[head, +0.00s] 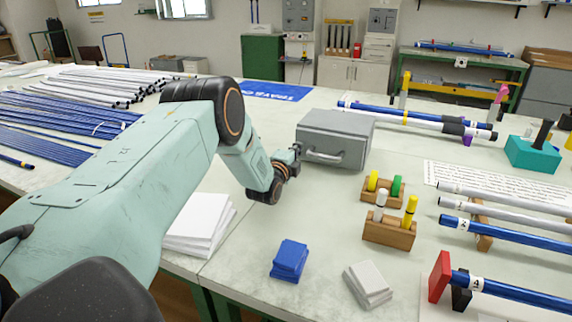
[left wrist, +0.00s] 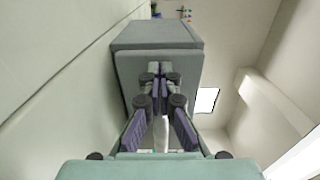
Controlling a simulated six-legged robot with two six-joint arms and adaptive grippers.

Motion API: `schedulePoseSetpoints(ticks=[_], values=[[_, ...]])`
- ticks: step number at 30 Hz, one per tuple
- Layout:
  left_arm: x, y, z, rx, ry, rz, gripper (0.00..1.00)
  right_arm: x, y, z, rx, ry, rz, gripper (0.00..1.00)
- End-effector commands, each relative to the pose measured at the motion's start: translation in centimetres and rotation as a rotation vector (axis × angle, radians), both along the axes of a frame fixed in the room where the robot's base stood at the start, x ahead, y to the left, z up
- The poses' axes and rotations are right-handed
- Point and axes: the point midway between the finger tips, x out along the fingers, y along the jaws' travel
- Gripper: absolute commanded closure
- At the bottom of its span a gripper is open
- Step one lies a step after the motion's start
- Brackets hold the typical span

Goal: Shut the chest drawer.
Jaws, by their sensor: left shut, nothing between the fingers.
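The grey chest (head: 340,130) stands on the table right of the middle in the head view. Its drawer front, with a pale bar handle (head: 325,158), faces me. My left gripper (head: 296,152) is shut and empty, at the left end of the drawer front. In the left wrist view the chest (left wrist: 155,34) fills the upper middle, and my shut fingers (left wrist: 160,70) lie over its drawer front (left wrist: 128,66). A seam shows between front and body; I cannot tell how far the drawer stands out or whether my fingers touch it. My right gripper is out of view.
Blue cloths (head: 289,258), grey cloths (head: 368,284) and a white stack (head: 200,225) lie in front. Rods lie behind and at both sides. The table directly before the chest is clear.

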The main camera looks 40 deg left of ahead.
Motion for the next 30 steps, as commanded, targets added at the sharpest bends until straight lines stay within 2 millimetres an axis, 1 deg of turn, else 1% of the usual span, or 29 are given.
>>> schedulePoseSetpoints(ticks=[8,30], values=[[0.38,0.06,0.21,0.001,-0.004,0.0,1.0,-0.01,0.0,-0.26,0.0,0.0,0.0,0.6],[-0.13,-0.13,0.41,0.001,-0.006,-0.002,1.0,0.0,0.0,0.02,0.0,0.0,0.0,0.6]])
